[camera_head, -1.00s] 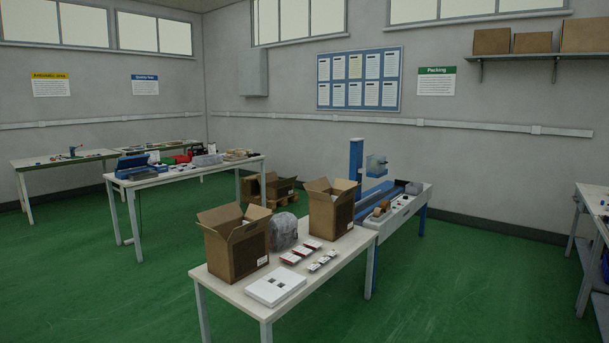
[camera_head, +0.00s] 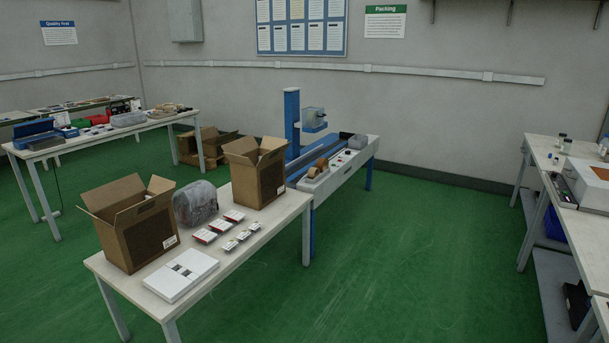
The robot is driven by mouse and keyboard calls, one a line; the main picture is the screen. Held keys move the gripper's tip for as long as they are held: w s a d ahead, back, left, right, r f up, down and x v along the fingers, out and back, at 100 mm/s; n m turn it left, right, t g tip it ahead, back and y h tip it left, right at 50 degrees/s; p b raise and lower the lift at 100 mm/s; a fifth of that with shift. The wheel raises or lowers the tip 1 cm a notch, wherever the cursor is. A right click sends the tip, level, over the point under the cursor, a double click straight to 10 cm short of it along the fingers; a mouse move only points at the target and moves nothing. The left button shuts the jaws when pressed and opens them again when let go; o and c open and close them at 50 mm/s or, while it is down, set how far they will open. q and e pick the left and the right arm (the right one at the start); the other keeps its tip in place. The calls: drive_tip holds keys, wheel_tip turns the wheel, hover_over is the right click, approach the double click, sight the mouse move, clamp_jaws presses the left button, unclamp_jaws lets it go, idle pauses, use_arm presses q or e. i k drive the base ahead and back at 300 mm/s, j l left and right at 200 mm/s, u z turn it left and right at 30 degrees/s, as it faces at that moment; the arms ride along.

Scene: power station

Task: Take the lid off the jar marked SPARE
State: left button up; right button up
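No jar with a readable SPARE mark shows. Several small jars or bottles with dark tops (camera_head: 563,141) stand on the bench (camera_head: 542,150) at the right edge. They are too small for me to read any label or tell which is which. Another small container (camera_head: 604,146) stands at the far right, cut by the picture edge. Neither of my grippers is in view.
A packing table (camera_head: 235,250) with open cartons (camera_head: 137,225) stands at front left. A blue machine (camera_head: 293,120) stands behind it. A white box (camera_head: 588,182) sits on the right bench. Green floor (camera_head: 420,250) is clear between packing table and right bench.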

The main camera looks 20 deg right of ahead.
sight(561, 139)
drive_tip(key=i+l+z, duration=1.05)
drive_tip(key=z, duration=0.15)
drive_tip(key=i+z, duration=0.4)
drive_tip(key=i, duration=3.95)
drive_tip(key=i+z, duration=0.25)
drive_tip(key=i, duration=0.2)
drive_tip(key=i+j+z, duration=0.25)
drive_tip(key=i, duration=0.25)
drive_tip(key=i+j+z, duration=0.2)
drive_tip(key=i, duration=0.25)
drive_tip(key=i+j+z, duration=0.25)
drive_tip(key=i, duration=0.2)
